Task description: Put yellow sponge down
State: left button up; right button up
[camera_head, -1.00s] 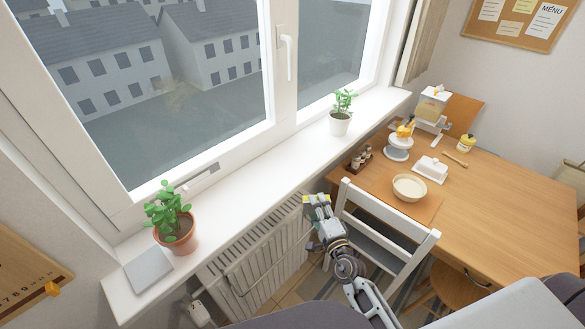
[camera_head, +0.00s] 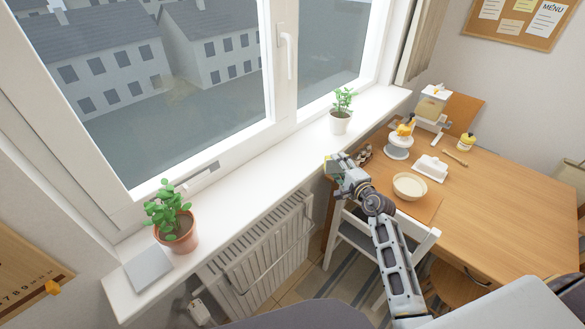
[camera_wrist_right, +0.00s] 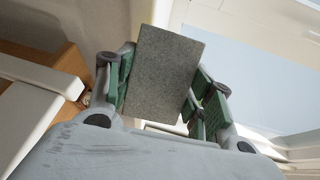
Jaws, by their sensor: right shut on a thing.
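My right gripper (camera_head: 338,167) is at the front edge of the white windowsill (camera_head: 262,180), to the right of the middle, above the radiator's right end. In the wrist view its green-padded fingers are shut on a flat rectangular block (camera_wrist_right: 165,72), which I take to be the yellow sponge. Only its grey, rough face shows there, and it stands up tilted between the fingers. In the head view the held sponge is very small and I cannot make out its shape. My left gripper is not in view.
A potted plant (camera_head: 175,230) and a grey slab (camera_head: 148,268) stand at the sill's left. A smaller plant (camera_head: 340,122) stands right. The sill between is clear. The table (camera_head: 500,205) holds a bowl (camera_head: 410,186) and butter dish (camera_head: 431,167). A white chair (camera_head: 422,236) stands before it.

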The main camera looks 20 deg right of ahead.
jog(key=w+d+r+m+g+h, duration=0.1)
jog(key=w+d+r, duration=0.4)
jog(key=d+r, duration=0.7)
jog(key=w+d+r+m+g+h, duration=0.1)
jog(key=w+d+r, duration=0.3)
jog(key=d+r, duration=0.8)
jog(key=shift+s+a+f+m+g+h, duration=0.4)
jog(key=shift+s+f+m+g+h, duration=1.25)
jog(key=shift+f, duration=3.7)
jog(key=shift+s+a+f+m+g+h, duration=0.45)
jog(key=shift+f+m+g+h, duration=1.3)
jog(key=shift+f+m, duration=2.7)
jog(key=s+a+f+m+g+y, duration=0.1)
jog(key=s+f+m+g+y, duration=0.2)
jog(key=s+m+g, duration=0.3)
jog(key=s+a+f+m+g+y, duration=0.2)
jog(key=s+f+m+g, duration=0.3)
jog(key=s+m, duration=0.9)
jog(key=m+g+y, duration=0.1)
jog(key=m, duration=0.5)
jog(key=shift+a+f, duration=0.15)
jog(key=shift+f, duration=0.2)
